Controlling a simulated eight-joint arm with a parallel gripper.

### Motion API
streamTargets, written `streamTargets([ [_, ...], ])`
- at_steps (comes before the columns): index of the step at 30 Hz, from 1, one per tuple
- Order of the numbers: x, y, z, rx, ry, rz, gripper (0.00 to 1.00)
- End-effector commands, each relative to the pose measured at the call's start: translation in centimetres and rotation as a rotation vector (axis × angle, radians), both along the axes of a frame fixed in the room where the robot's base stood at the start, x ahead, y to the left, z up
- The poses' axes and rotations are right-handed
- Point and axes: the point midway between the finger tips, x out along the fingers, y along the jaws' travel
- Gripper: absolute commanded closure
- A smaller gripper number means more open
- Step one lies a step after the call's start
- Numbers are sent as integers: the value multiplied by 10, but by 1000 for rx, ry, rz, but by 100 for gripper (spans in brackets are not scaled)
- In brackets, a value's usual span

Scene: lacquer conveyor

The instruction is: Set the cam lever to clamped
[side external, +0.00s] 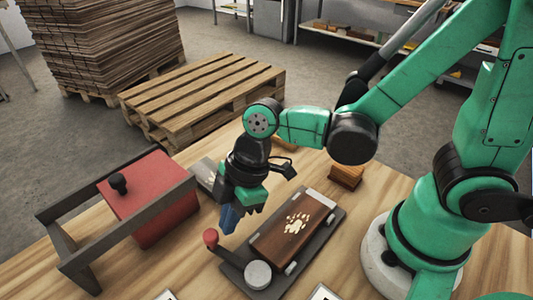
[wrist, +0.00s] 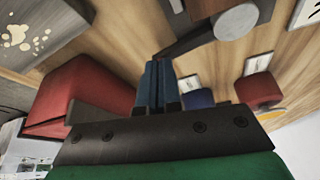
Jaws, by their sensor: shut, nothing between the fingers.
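The cam lever has a red knob (side external: 210,237) on a dark arm (side external: 230,258) that runs to a round grey pivot (side external: 258,274) at the near corner of a dark fixture plate (side external: 322,232). A brown wooden block (side external: 292,228) with a pale paw-print inlay lies on the plate. My gripper (side external: 229,220) points down with blue fingers shut and empty, just above and right of the knob in the side view. In the wrist view the fingers (wrist: 154,85) hide the knob; I cannot tell whether they touch it.
A red box (side external: 150,195) with a black knob stands in a dark frame (side external: 78,262) at left. A small orange-brown wooden piece (side external: 346,176) sits behind the fixture. The wrist view shows a red cylinder (wrist: 258,90) and a blue object (wrist: 200,98). Pallets (side external: 205,95) stand beyond the table.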

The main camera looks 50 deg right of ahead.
Motion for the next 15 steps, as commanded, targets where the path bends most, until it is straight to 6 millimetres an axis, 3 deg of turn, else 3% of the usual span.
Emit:
streamTargets([
  [15,1,4,0,0,0,60,100],
])
